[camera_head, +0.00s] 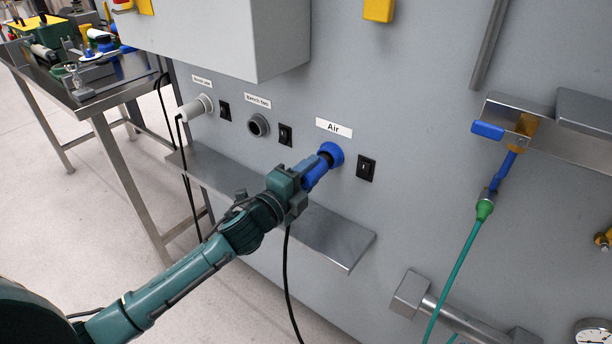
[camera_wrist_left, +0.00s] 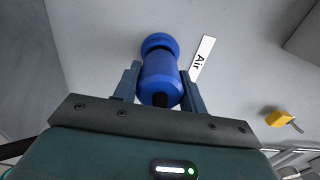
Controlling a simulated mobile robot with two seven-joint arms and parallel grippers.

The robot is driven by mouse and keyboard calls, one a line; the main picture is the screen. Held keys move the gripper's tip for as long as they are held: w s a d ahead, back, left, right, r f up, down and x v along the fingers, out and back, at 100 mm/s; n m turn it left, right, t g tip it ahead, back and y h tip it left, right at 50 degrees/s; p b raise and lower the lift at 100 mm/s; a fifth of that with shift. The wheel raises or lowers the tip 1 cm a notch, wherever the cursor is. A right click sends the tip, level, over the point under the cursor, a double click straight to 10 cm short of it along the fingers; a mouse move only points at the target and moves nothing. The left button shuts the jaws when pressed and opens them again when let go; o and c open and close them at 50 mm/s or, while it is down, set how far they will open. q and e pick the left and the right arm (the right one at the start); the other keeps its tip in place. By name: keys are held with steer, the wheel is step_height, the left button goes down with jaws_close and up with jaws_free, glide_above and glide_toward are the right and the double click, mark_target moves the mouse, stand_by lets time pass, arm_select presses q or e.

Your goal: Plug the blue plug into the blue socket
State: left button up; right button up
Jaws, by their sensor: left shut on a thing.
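The blue socket (camera_head: 335,151) is on the grey machine panel under the "Air" label (camera_head: 333,128). My left gripper (camera_head: 306,178) is shut on the blue plug (camera_head: 318,170), directly in front of the socket and lined up with it. In the left wrist view the plug (camera_wrist_left: 160,79) sits between the two fingers, and the blue socket (camera_wrist_left: 158,41) shows just beyond it. Plug and socket look to meet, but I cannot tell how deep the plug sits. A black cable (camera_head: 287,270) hangs below the gripper. My right gripper is out of view.
A grey plug (camera_head: 196,108) and an empty dark socket (camera_head: 258,125) are to the left on the panel. A metal shelf (camera_head: 340,246) juts out below. A green hose (camera_head: 456,270) hangs at right. A steel table (camera_head: 92,98) stands at far left.

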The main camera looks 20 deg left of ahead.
arm_select(q)
steer(key=shift+x, duration=1)
steer(key=o, duration=1.4)
steer(key=shift+s, duration=0.1)
steer(key=shift+p+v, duration=0.65)
steer(key=shift+v, duration=1.55)
